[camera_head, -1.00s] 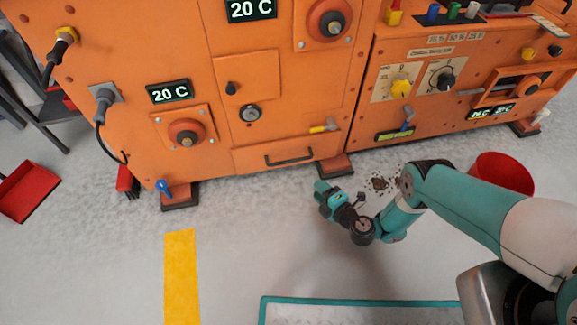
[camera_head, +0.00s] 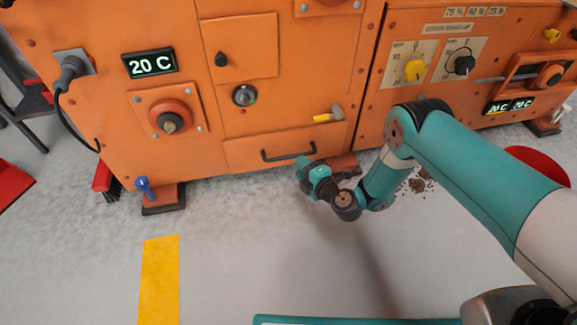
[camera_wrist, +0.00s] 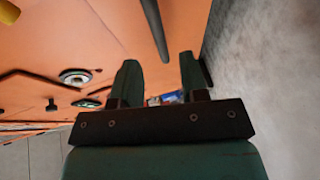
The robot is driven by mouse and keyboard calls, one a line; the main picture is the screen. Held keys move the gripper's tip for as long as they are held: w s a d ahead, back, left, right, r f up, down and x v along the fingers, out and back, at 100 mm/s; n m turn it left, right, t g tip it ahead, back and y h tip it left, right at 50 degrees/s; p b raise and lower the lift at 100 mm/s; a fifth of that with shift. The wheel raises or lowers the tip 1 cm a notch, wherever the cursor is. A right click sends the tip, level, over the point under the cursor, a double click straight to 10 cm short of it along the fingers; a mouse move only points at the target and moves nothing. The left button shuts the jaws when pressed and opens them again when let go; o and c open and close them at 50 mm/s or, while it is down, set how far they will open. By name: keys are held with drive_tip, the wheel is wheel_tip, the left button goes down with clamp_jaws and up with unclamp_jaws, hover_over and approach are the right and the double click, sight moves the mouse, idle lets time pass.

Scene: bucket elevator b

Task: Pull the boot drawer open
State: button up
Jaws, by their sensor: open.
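The boot drawer (camera_head: 248,153) is the low orange panel at the bottom of the left machine cabinet. It looks shut, flush with the cabinet front. Its black bar handle (camera_head: 288,152) runs across the panel; the right end lies close to my gripper in the picture. My gripper (camera_head: 302,168) is just below and in front of that end. In the wrist view my open gripper (camera_wrist: 160,78) has its two dark green fingers apart. The dark handle bar (camera_wrist: 155,28) shows beyond the fingertips, in line with the gap between them. I see nothing held; contact with the handle is not visible.
A yellow-ended latch (camera_head: 328,116) sits above the drawer. Machine feet (camera_head: 164,199) stand on the floor, with a blue knob (camera_head: 145,188) beside one. A red bucket (camera_head: 540,162) is partly behind my arm. Floor before the drawer is clear; a yellow strip (camera_head: 160,280) lies left.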

sight(288, 157)
drive_tip(key=shift+b+x, duration=2)
drive_tip(key=shift+x, duration=1.55)
drive_tip(key=shift+r, duration=0.1)
drive_tip(key=shift+c, duration=0.4)
clamp_jaws()
